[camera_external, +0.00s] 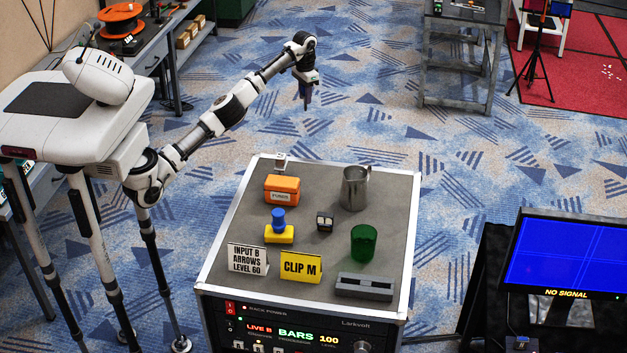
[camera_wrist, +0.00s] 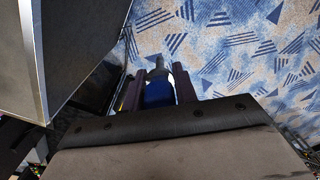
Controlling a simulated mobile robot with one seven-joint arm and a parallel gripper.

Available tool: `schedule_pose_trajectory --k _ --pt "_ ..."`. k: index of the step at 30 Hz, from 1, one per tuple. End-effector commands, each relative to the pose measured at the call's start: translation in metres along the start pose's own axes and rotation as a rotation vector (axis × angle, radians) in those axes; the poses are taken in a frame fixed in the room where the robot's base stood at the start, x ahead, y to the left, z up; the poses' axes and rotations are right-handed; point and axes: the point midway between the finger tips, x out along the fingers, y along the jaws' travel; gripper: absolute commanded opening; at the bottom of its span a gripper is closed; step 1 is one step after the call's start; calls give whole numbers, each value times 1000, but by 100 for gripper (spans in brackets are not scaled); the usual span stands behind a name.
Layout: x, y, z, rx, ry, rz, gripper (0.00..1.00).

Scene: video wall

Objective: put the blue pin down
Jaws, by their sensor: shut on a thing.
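My gripper (camera_external: 306,96) hangs at the end of my outstretched arm, above the carpet side of the scene beyond the case's back edge. In the wrist view, its two dark fingers (camera_wrist: 158,90) are shut on the blue pin (camera_wrist: 158,93). The pin has a blue body, a pale band and a dark narrow tip that points away from the wrist. The pin is held clear in the air with carpet behind it. In the outside view the pin is too small to tell from the fingers.
The grey case top (camera_external: 330,245) holds an orange box (camera_external: 282,189), metal jug (camera_external: 355,188), green cup (camera_external: 363,243), yellow block with a blue knob (camera_external: 279,232), two signs and a grey bar (camera_external: 364,286). Its metal edge (camera_wrist: 40,65) shows left in the wrist view. Patterned carpet surrounds it.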

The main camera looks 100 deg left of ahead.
Motion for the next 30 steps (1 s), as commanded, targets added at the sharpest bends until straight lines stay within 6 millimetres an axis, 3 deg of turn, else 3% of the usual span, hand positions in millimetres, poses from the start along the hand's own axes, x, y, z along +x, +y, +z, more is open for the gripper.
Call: schedule_pose_trajectory --k 17,23,30 --pt "-58 113 10 158 0 -7 4" --pt "-87 190 34 268 -2 -7 4" --pt "-118 301 96 434 -2 -5 4"
